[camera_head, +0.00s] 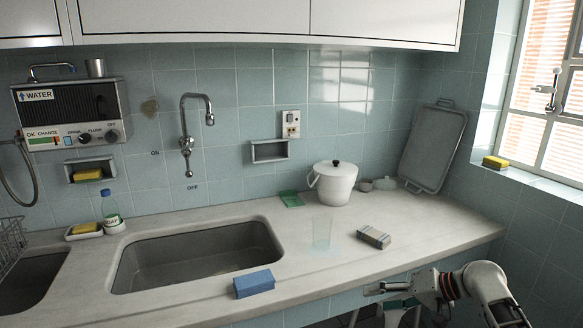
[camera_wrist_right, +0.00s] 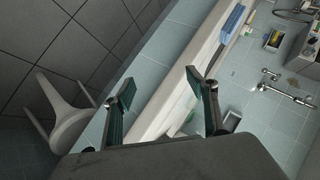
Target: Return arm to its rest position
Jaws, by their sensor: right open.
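My right arm comes in from the lower right of the head view. Its gripper (camera_head: 384,290) is in front of the counter's front edge, to the right of the blue box. In the right wrist view the two fingers of the right gripper (camera_wrist_right: 160,85) are spread apart with nothing between them. The gripper touches nothing that I can see. My left arm and left gripper are not in view.
A sink (camera_head: 195,258) lies left. A white chair (camera_wrist_right: 65,112) stands on the floor.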

